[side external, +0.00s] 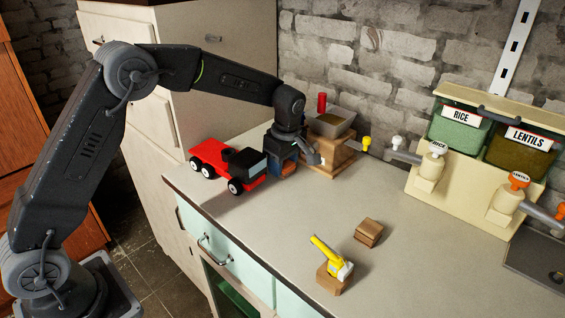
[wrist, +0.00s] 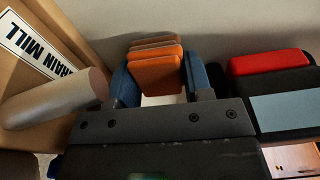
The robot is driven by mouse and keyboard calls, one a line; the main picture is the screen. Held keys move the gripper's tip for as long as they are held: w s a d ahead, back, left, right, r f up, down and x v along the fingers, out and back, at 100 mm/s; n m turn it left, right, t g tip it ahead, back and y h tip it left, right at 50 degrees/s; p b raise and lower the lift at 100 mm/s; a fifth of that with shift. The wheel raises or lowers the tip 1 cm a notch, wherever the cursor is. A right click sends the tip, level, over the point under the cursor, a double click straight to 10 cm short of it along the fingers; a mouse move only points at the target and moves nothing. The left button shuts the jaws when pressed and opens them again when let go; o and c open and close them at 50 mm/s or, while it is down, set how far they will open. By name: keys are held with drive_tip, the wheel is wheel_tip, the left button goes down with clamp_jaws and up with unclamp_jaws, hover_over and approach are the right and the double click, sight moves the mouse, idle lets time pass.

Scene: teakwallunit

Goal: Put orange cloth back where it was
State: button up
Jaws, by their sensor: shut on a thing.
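My gripper (side external: 284,160) points down low over the counter, between the toy truck and the grain mill. In the wrist view its two blue fingers (wrist: 160,72) are shut on the orange cloth (wrist: 155,75), which looks like a folded stack of orange layers. I cannot tell whether the cloth touches the counter.
The red and black toy truck (side external: 215,158) stands close on the left. The wooden grain mill (side external: 333,152) stands close on the right. A yellow-handled tool on a wood block (side external: 330,272), a small wood block (side external: 369,232) and rice and lentil dispensers (side external: 440,165) stand farther right. The middle counter (side external: 270,215) is clear.

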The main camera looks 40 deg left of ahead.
drive_tip(key=shift+f, duration=0.2)
drive_tip(key=o, duration=0.6)
